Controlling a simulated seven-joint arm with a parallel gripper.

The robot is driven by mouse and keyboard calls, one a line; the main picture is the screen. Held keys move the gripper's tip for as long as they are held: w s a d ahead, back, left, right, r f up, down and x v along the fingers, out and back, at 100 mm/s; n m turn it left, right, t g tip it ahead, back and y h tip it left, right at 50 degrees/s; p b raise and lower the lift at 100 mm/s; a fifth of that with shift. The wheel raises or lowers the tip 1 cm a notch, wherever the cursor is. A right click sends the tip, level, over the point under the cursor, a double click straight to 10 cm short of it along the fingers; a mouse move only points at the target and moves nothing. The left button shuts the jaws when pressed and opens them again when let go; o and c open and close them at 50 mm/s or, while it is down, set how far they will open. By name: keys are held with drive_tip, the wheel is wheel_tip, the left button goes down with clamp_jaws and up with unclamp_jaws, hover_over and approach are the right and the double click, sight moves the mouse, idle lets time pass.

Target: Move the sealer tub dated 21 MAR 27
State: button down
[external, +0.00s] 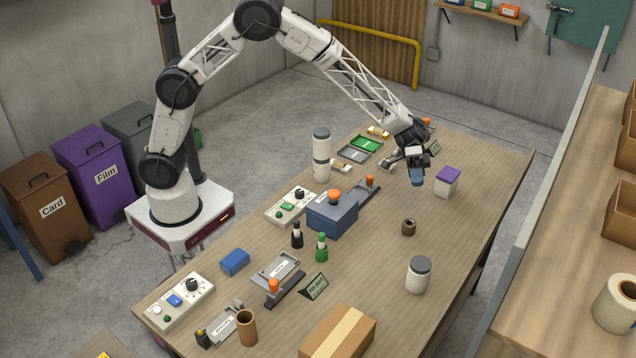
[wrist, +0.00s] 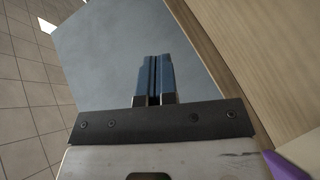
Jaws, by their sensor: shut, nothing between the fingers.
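Several white containers stand on the bench, and no date on any of them is readable. A white tub with a grey lid (external: 418,275) stands upright at the right front. A white container with a purple top (external: 447,182) stands near the far right edge. White cylinders with grey lids (external: 321,156) appear stacked at the back left. My gripper (external: 416,177) is shut and empty, above the bench just left of the purple-topped container. In the wrist view its blue fingers (wrist: 155,78) are together, and a purple corner (wrist: 284,167) shows at lower right.
A small brown ring (external: 408,227) lies in front of my gripper. A blue machine with an orange knob (external: 332,217), small bottles (external: 321,247) and a cardboard box (external: 338,335) crowd the left and front. Bench is clear between the brown ring and the grey-lidded tub.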

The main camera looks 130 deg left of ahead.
drive_tip(key=f+m+g+y, duration=0.1)
drive_tip(key=m+g+y, duration=0.1)
drive_tip(key=m, duration=0.1)
drive_tip(key=f+m+g+y, duration=0.2)
drive_tip(key=m, duration=0.2)
drive_tip(key=s+f+m+g+y, duration=0.1)
drive_tip(key=f+m+g, duration=0.1)
drive_tip(key=m, duration=0.1)
drive_tip(key=shift+d+m+g+y, duration=0.2)
drive_tip(key=shift+m+g+y, duration=0.1)
drive_tip(key=shift+m+y, duration=0.1)
drive_tip(key=m, duration=0.1)
drive_tip(key=a+m+y, duration=0.1)
drive_tip(key=m+g+y, duration=0.1)
drive_tip(key=shift+w+a+f, duration=0.15)
drive_tip(key=shift+w+f, duration=0.1)
drive_tip(key=w+a+r+m+y, duration=0.2)
drive_tip(key=a+m+y, duration=0.3)
drive_tip(key=m, duration=0.4)
drive_tip(key=shift+w+r+y, duration=0.4)
drive_tip(key=shift+w+y, duration=0.3)
drive_tip(key=shift+w, duration=0.2)
drive_tip(key=shift+a, duration=0.1)
